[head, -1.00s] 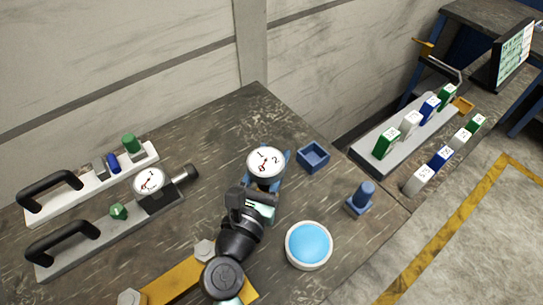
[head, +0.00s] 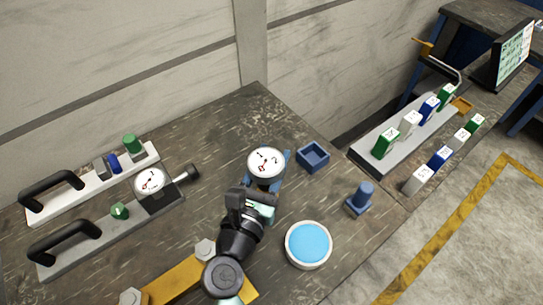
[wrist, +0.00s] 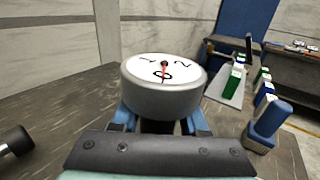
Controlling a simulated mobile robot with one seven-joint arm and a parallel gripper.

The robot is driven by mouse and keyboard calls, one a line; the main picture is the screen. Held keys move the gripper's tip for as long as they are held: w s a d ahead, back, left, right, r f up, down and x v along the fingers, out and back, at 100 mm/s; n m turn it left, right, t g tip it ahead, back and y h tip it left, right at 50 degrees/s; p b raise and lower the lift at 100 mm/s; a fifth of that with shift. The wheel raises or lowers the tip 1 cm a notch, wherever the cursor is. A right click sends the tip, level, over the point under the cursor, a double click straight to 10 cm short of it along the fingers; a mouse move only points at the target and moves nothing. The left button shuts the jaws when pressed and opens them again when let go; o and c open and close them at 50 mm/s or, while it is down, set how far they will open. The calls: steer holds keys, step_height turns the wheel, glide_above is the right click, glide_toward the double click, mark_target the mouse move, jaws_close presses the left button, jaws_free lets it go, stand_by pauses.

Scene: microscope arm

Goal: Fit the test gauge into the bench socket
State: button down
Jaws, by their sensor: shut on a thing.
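A round gauge (head: 266,162) with a white dial, red needle and grey rim is at my gripper (head: 262,184), near the middle of the bench. In the wrist view the gauge (wrist: 163,88) fills the centre, dial up and slightly tilted. Blue parts flank its lower sides, and my gripper (wrist: 160,128) is shut on it. Its underside is hidden, so I cannot tell whether it touches the bench. A small blue open-topped square holder (head: 313,156) stands just right of the gauge. No label shows which fixture is the bench socket.
A second gauge (head: 149,181) sits on a grey handled plate (head: 85,246) at left, behind it a white handled plate (head: 70,202). A blue peg on a base (head: 361,197) and a round blue-topped dish (head: 309,245) stand right. A yellow bar (head: 185,284) lies in front.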

steer(key=shift+f+b, duration=1.8)
steer(key=shift+f, duration=0.35)
steer(key=shift+c, duration=1.8)
jaws_free()
steer(key=shift+r, duration=0.1)
